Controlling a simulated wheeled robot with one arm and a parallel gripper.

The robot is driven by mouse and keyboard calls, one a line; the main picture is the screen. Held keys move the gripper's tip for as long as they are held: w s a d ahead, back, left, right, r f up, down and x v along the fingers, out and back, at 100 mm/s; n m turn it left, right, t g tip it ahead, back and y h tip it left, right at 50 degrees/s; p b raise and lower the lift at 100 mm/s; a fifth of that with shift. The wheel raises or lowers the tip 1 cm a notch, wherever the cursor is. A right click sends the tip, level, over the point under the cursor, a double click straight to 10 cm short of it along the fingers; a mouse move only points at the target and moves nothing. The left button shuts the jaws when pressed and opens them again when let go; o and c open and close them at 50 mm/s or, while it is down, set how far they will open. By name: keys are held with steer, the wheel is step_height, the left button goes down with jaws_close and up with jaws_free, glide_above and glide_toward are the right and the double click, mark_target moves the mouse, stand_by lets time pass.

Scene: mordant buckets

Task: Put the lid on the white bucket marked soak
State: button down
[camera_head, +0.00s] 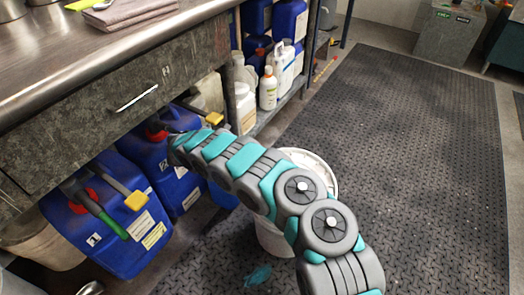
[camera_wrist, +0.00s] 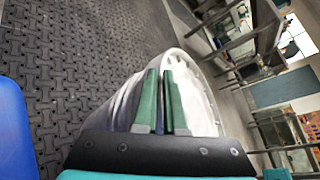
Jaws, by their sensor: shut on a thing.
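The white bucket (camera_head: 272,238) stands on the dark floor mat behind my arm in the head view. Its pale round top (camera_head: 322,168) shows past the arm; whether that is its rim or the lid I cannot tell. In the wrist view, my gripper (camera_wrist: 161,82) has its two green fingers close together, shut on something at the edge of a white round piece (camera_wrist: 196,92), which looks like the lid. The fingers cover the gripped spot. A white curved wall, likely the bucket, shows behind them. In the head view my gripper is hidden, and no soak marking is readable.
Blue canisters (camera_head: 100,235) stand under the steel-topped bench (camera_head: 110,45) at left. Bottles and jugs (camera_head: 268,88) fill a low shelf beyond. A grey bin (camera_head: 450,35) stands at the back right. The ribbed mat (camera_head: 420,130) at right is clear.

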steer(key=shift+w+a+n, duration=0.1)
steer(key=shift+n, duration=0.3)
steer(key=shift+f, duration=0.4)
steer(key=c, duration=1.6)
jaws_free()
steer(key=c, duration=1.1)
jaws_free()
steer(key=shift+b+v, duration=0.7)
steer(key=shift+v, duration=3.15)
